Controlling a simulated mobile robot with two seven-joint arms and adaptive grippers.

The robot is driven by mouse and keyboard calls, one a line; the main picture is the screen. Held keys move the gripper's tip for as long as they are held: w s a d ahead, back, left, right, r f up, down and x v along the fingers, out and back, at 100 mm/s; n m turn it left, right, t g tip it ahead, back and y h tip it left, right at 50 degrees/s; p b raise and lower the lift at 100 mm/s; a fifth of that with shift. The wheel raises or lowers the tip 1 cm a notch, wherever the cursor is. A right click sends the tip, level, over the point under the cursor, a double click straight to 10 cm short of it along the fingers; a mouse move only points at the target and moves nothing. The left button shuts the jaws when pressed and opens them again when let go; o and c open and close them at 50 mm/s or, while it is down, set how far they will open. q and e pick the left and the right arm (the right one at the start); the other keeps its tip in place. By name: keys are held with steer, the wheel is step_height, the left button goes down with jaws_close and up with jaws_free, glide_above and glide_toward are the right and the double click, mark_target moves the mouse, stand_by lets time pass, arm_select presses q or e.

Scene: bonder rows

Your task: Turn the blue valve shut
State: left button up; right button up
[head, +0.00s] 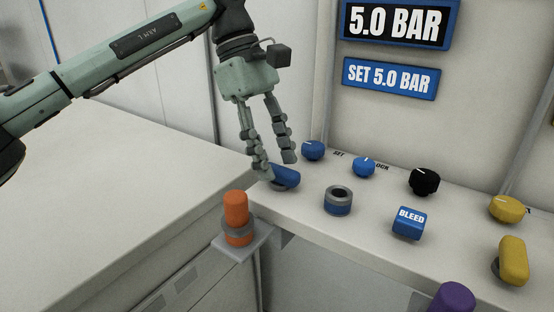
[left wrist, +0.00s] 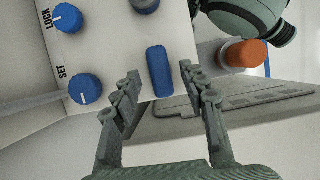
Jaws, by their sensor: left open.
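The blue valve has an elongated blue handle (head: 286,177) on a grey base, at the left end of the panel shelf. It also shows in the left wrist view (left wrist: 160,72), lying lengthwise between my fingertips. My left gripper (head: 279,168) is open and points down at the handle, one finger on either side. In the left wrist view, my left gripper (left wrist: 160,88) shows a gap between the handle and at least the left finger. The near finger hides part of the handle's left end. My right gripper is not in view.
Close by are a blue SET knob (head: 313,150), a blue LOCK knob (head: 364,167), a grey-and-blue ring fitting (head: 338,200), a blue BLEED block (head: 409,222) and an orange cylinder (head: 236,208) on a bracket. Signs read 5.0 BAR (head: 395,22) and SET 5.0 BAR (head: 391,79).

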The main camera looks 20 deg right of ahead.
arm_select(q)
steer(key=v, duration=1.1)
steer(key=shift+s+d+f, duration=0.1)
steer(key=shift+s, duration=0.1)
